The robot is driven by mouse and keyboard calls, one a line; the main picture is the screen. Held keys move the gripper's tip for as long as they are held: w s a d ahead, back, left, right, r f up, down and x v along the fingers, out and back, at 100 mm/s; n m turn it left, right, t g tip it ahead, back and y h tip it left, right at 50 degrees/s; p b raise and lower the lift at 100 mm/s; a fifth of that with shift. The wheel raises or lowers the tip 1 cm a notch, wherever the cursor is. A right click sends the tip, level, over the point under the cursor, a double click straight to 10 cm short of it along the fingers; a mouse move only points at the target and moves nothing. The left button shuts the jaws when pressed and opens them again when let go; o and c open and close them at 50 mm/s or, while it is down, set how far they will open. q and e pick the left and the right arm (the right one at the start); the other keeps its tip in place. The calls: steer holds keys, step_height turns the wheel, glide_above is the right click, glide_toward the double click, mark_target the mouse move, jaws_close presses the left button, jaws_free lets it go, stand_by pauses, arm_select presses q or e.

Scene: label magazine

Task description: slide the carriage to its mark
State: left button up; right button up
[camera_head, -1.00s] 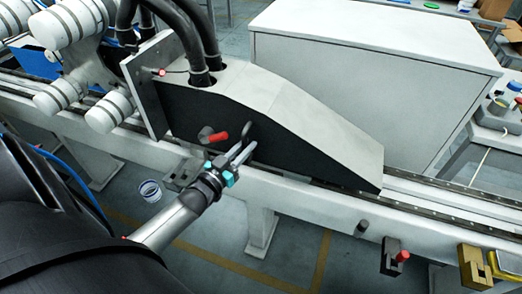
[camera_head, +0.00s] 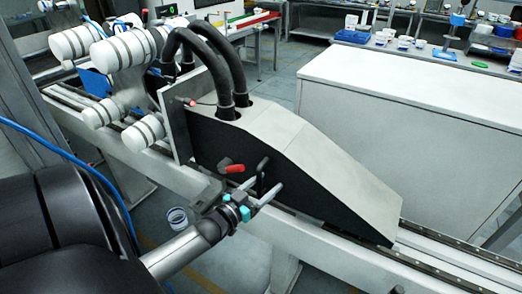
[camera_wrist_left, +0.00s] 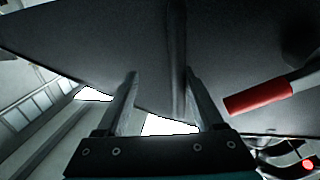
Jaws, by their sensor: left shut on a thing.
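The carriage (camera_head: 300,160) is a wedge-shaped black and pale grey housing with thick black hoses on top. It sits on the long rail (camera_head: 425,255) and slopes down to the right. A dark upright handle (camera_head: 263,168) stands out from its black side. My left gripper (camera_head: 265,190) is at this handle and shut on it. In the left wrist view the dark handle (camera_wrist_left: 178,55) stands between the two fingers of my left gripper (camera_wrist_left: 160,85), in front of the black side. No mark is clear in the current views. My right gripper is not in view.
A red-gripped lever (camera_head: 232,168) sticks out just left of the handle; its red grip is close on the right in the left wrist view (camera_wrist_left: 255,97). A large white cabinet (camera_head: 400,125) stands behind the rail. The rail right of the carriage looks clear.

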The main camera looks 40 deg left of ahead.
arm_select(q)
steer(key=shift+w+d+r, duration=0.15)
steer(key=shift+w+d, duration=0.05)
steer(key=shift+d, duration=0.2)
steer(key=shift+s+a, duration=0.1)
steer(key=shift+a, duration=0.1)
steer(key=shift+s, duration=0.25)
steer(key=s+p, duration=0.5)
steer(key=s, duration=0.9)
steer(key=shift+s+d, duration=0.35)
